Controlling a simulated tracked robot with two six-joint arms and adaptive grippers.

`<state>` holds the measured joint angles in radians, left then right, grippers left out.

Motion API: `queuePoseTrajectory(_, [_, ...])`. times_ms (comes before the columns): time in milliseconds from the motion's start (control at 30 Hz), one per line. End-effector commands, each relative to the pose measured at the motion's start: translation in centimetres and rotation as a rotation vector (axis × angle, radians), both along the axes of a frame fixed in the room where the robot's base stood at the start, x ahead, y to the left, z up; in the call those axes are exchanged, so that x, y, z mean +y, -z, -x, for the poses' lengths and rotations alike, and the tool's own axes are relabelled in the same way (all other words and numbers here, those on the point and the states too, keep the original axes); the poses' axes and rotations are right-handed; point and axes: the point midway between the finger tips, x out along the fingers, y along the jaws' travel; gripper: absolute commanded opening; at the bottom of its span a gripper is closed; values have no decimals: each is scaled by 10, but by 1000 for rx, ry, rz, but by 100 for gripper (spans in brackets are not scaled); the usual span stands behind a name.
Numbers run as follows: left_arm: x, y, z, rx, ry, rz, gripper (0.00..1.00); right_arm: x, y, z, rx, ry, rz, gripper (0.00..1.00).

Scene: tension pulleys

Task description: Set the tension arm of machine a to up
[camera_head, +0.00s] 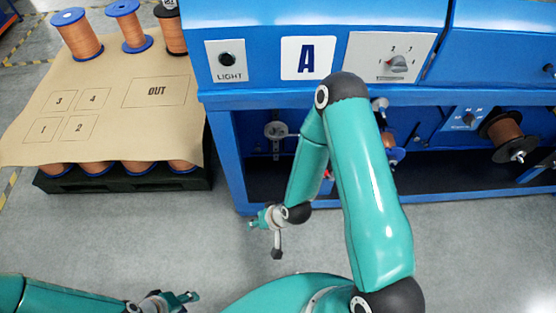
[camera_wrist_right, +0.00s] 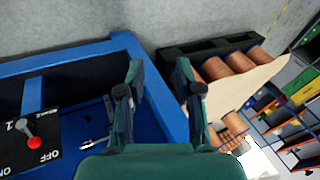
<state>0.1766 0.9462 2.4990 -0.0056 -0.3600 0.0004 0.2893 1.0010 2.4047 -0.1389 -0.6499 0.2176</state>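A rotary switch panel (camera_head: 390,58) and a light button (camera_head: 227,60) are on the machine's front. A red-knobbed ON/OFF switch (camera_wrist_right: 34,142) shows in the right wrist view. A cardboard-topped pallet (camera_head: 110,105) with copper spools stands left. Floor between is clear.

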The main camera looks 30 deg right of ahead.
Motion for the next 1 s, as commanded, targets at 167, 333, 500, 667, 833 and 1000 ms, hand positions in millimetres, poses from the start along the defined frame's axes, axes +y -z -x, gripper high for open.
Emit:
queuePoseTrajectory(167, [0,96,0,1,0,0,40,-50,93,-68,-252,292,-84,35])
queuePoseTrajectory(333, [0,163,0,0,0,0,40,-105,139,-114,-511,537,-217,35])
queuePoseTrajectory(500, [0,226,0,0,0,0,40,-162,172,-133,-771,728,-393,35])
queuePoseTrajectory(667, [0,269,0,0,0,0,40,-202,188,-130,-964,832,-554,35])
queuePoseTrajectory(833, [0,290,0,0,0,0,40,-226,191,-121,-1084,874,-668,35])
queuePoseTrajectory(1000, [0,294,0,0,0,0,40,-233,187,-123,-1120,880,-705,35])
